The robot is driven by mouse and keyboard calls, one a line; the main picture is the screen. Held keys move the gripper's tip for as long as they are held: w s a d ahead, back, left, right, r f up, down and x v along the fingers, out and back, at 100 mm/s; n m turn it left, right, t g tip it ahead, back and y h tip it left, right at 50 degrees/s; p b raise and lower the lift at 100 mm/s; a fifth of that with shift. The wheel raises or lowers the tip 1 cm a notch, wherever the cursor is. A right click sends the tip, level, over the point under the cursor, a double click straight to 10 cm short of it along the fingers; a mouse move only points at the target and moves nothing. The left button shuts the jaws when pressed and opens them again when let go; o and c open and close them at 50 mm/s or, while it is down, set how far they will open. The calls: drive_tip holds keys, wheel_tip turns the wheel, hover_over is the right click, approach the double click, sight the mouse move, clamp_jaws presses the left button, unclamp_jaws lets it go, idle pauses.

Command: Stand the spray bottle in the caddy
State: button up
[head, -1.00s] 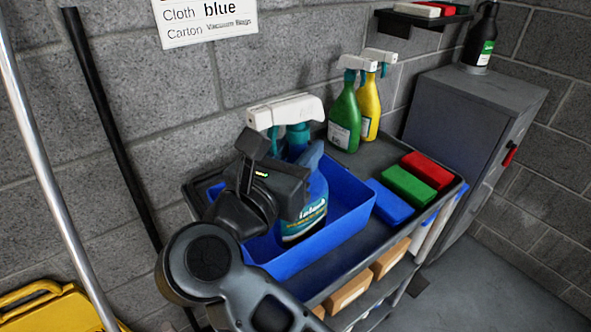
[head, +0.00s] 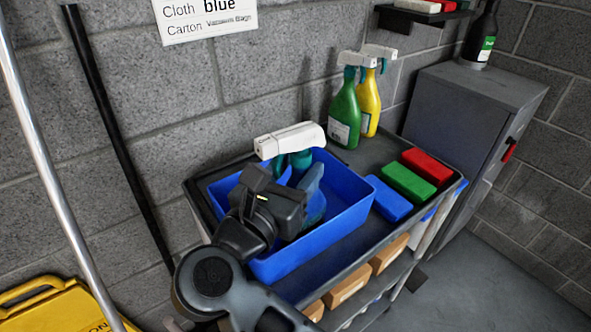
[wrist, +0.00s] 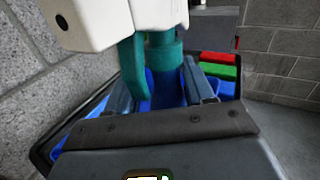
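The spray bottle has a white head (head: 290,140), a teal trigger and collar, and a blue body (head: 314,197). It is inside the blue caddy (head: 335,232), its lower part hidden by the front wall and my gripper. I cannot tell whether its base touches the caddy floor. My gripper (head: 285,200) reaches in over the caddy's front left.
The caddy stands on a grey cart (head: 437,198). Blue (head: 389,199), green (head: 408,181) and red (head: 427,165) blocks lie to its right. A green spray bottle (head: 345,115) and a yellow one (head: 369,105) stand behind. A block wall runs along the back.

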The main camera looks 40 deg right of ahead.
drive_tip(key=shift+o, duration=0.8)
drive_tip(key=shift+r, duration=0.15)
drive_tip(key=b+v, duration=0.2)
drive_tip(key=v, duration=1)
drive_tip(key=shift+b, duration=0.3)
drive_tip(key=shift+s+d, duration=0.1)
drive_tip(key=s+d+r+n+t, duration=0.1)
drive_tip(key=s+d+n+t, duration=0.95)
drive_tip(key=n, duration=0.85)
drive_tip(key=s+a+f+n+g+y, duration=0.1)
drive_tip(key=s+f+n+y, duration=0.4)
drive_tip(key=n, duration=0.9)
drive_tip(key=s+a+f+n+g+y, duration=0.1)
drive_tip(key=s+f+n+g+y, duration=0.1)
drive_tip(key=s+f+n+y, duration=0.4)
drive_tip(key=s+n+y, duration=0.5)
drive_tip(key=n, duration=0.4)
drive_tip(key=shift+s+f, duration=0.25)
drive_tip(key=shift+f, duration=0.05)
